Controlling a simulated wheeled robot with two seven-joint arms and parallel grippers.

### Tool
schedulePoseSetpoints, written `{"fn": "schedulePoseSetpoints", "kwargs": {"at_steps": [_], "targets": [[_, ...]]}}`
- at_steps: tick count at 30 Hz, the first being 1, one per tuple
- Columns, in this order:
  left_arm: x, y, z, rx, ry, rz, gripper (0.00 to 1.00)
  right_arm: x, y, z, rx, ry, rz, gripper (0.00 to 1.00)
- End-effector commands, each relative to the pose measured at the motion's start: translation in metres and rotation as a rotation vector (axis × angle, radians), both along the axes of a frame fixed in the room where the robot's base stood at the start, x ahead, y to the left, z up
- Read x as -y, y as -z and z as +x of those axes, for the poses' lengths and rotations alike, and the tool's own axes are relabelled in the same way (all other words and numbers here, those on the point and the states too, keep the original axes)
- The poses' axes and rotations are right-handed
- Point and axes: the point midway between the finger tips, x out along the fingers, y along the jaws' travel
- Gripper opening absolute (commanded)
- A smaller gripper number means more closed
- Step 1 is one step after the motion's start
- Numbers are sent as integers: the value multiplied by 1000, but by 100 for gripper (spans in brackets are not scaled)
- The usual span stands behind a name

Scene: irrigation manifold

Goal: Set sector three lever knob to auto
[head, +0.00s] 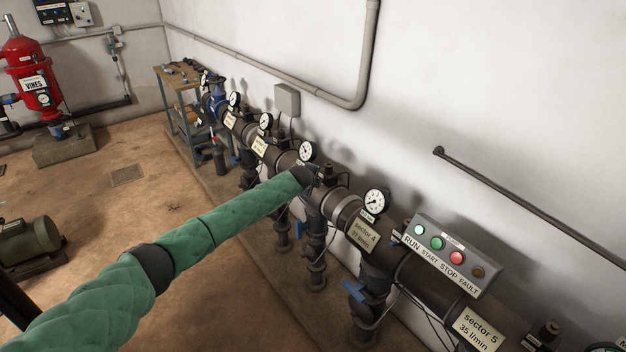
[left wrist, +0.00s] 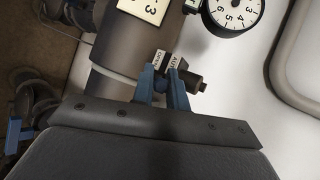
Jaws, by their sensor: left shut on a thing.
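In the left wrist view, the blue fingers of my left gripper (left wrist: 168,82) are shut on the sector three lever knob (left wrist: 193,79), a small dark fitting on the pipe, mostly hidden between and behind them. Small white labels stand just past the fingertips; one seems to read OPEN (left wrist: 155,61) and one AUTO (left wrist: 175,62). Which label the lever points at, I cannot tell. A plate ending in 3 (left wrist: 145,9) is above. In the head view my green-sleeved left arm reaches the manifold, and its fingers are hidden there. My right gripper is out of view.
A pressure gauge (left wrist: 233,14) sits close to the fingers, upper right. The manifold continues to the sector 4 plate (head: 363,236), the button box (head: 447,256) and the sector 5 plate (head: 479,329). A white wall runs close behind. Open floor (head: 215,285) lies in front.

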Motion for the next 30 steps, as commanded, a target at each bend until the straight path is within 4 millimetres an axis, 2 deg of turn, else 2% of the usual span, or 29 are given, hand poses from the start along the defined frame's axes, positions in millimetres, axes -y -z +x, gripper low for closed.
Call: {"fn": "schedulePoseSetpoints", "kwargs": {"at_steps": [15,16,17,30], "targets": [[1,0,0,-7,2,10,0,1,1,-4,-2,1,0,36],[1,0,0,-6,2,9,19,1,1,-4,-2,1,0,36],[1,0,0,-6,2,9,24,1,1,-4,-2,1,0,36],[-1,-3,-6,-6,1,9,24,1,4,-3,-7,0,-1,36]]}}
